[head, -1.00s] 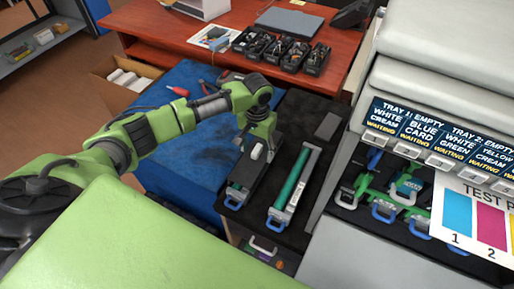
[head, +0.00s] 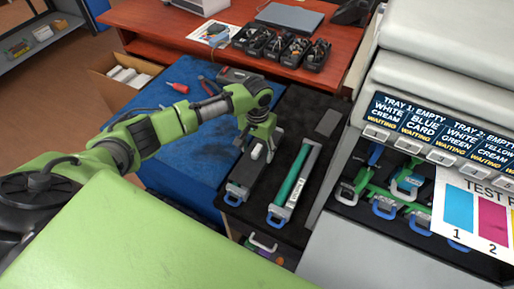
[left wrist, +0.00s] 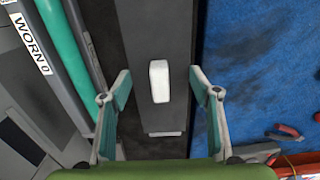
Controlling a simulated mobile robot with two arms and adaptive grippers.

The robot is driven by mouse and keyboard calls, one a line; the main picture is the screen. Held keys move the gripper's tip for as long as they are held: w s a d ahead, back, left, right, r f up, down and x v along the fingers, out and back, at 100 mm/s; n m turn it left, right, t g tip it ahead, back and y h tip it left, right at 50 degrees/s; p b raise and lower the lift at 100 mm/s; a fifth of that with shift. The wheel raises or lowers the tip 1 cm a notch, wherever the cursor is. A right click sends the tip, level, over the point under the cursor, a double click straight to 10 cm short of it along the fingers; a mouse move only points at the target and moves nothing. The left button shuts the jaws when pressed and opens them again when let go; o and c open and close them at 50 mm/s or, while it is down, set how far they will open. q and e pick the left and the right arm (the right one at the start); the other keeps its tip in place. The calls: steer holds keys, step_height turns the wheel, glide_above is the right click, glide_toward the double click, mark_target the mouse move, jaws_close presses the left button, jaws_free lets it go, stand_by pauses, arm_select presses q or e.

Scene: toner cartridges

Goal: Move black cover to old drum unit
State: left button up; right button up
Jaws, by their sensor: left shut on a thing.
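The black cover (head: 246,174) is a long dark piece with a white knob, lying on a unit with a blue handle (head: 236,196) on the black work surface. My left gripper (head: 262,150) is over its upper part. In the left wrist view, the two fingers (left wrist: 161,76) are shut on the cover (left wrist: 164,107) from both sides, with the white knob between them. The old drum unit (head: 277,214) lies just right of it, with an exposed green roller. Its label reads WORN in the left wrist view (left wrist: 46,75). My right gripper is not in view.
A grey flat block (head: 328,122) lies farther back on the black surface. The open printer (head: 420,226) stands close on the right. Several black bins (head: 280,49) stand on the red desk behind.

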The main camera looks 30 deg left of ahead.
arm_select(q)
steer(key=o, duration=1.2)
